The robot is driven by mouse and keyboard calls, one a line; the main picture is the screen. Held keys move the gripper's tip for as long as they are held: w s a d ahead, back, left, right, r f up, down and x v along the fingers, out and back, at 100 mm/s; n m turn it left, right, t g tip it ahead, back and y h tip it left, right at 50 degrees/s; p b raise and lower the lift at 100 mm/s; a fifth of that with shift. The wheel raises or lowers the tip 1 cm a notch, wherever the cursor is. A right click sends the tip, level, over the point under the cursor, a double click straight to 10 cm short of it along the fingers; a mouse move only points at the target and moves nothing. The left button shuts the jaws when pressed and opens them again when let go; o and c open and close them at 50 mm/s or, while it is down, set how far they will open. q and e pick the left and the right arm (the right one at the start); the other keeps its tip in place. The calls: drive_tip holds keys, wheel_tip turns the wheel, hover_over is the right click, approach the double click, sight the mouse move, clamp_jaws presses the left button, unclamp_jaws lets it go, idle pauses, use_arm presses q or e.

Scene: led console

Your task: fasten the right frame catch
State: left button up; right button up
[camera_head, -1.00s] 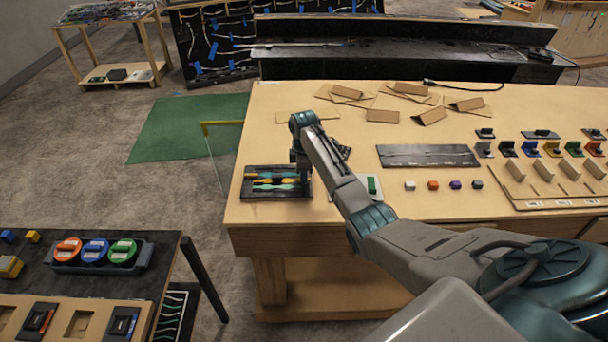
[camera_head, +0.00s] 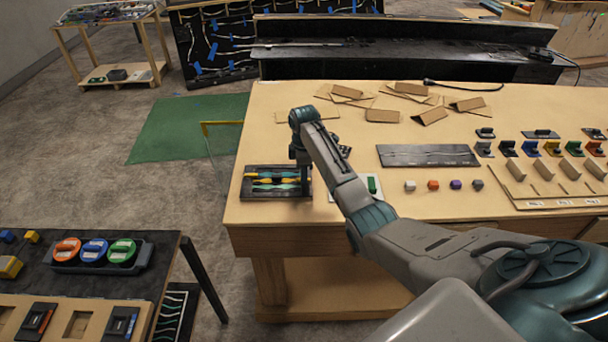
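A dark rectangular frame (camera_head: 277,194) lies near the left end of the wooden table. Yellow and teal strips (camera_head: 270,181) run across inside it. My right gripper (camera_head: 304,184) points straight down at the right side of this frame. Its fingertips are small and dark against the frame, so I cannot tell whether they are open or shut, or whether they touch the frame. The right catch itself is hidden or too small to make out. My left gripper is not in view.
A pale plate with a green part (camera_head: 372,186) lies right of the frame, partly behind my arm. The wooden table's (camera_head: 240,213) left front corner is bare.

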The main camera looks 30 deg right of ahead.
wheel_tip(320, 180, up, 7)
drive_tip(key=b, duration=0.2)
drive_tip(key=shift+f+b, duration=0.2)
drive_tip(key=shift+b, duration=0.15)
wheel_tip(320, 180, up, 3)
drive_tip(key=shift+r+p, duration=0.1)
drive_tip(key=shift+p, duration=0.45)
